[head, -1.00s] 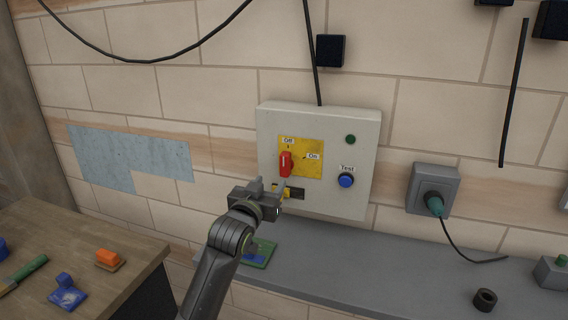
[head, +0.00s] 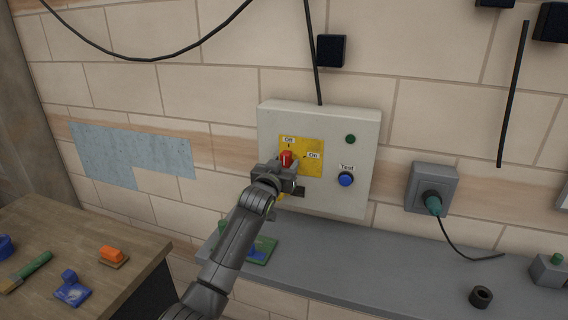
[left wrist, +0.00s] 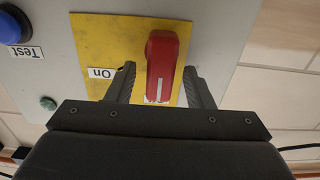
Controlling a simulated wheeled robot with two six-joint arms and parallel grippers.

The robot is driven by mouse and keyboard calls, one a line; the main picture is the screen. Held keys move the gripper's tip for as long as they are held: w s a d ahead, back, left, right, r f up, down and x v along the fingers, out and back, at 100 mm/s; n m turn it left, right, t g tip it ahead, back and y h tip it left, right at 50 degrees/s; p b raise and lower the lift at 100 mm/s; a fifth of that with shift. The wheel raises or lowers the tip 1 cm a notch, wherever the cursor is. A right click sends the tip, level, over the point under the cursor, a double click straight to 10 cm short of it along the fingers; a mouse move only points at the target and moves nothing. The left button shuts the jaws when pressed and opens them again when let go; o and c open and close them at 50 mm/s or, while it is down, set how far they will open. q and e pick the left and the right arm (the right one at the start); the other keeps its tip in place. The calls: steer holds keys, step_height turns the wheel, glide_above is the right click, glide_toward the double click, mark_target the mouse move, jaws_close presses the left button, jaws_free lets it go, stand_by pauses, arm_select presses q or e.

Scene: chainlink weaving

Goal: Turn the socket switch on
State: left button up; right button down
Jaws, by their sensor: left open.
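The red switch knob (head: 286,158) sits on a yellow plate (head: 313,169) on a light grey wall box (head: 347,121). The plate carries an "Off" label (head: 289,139) above the knob and an "On" label (head: 313,155) to its right. The knob points up toward "Off". My left gripper (head: 286,165) is at the knob, open. In the left wrist view, the red knob (left wrist: 162,62) stands between the two open fingers (left wrist: 160,84), with a visible gap on at least the left side. Contact cannot be told. My right gripper is not in view.
A blue "Test" button (head: 346,179) and a green lamp (head: 350,139) are on the box, right of the plate. A grey shelf (head: 330,256) runs below. A socket with a green plug (head: 433,200) is to the right. A wooden table (head: 60,235) is at lower left.

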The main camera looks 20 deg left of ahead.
arm_select(q)
steer(key=shift+w, duration=0.1)
steer(key=c, duration=1)
steer(key=shift+m, duration=0.3)
steer(key=shift+d+m+p, duration=0.2)
steer(key=shift+m+p, duration=0.35)
steer(key=shift+m, duration=0.65)
steer(key=m, duration=0.1)
steer(key=m+p, duration=0.1)
steer(key=m, duration=0.1)
steer(key=shift+d+m, duration=0.25)
steer(key=shift+m, duration=0.05)
steer(key=m, duration=0.1)
steer(key=m+p, duration=0.1)
steer(key=m, duration=0.1)
steer(key=m+p, duration=0.1)
steer(key=m, duration=0.1)
steer(key=shift+d+f, duration=0.25)
steer(key=shift+f, duration=0.15)
steer(key=shift+m, duration=0.3)
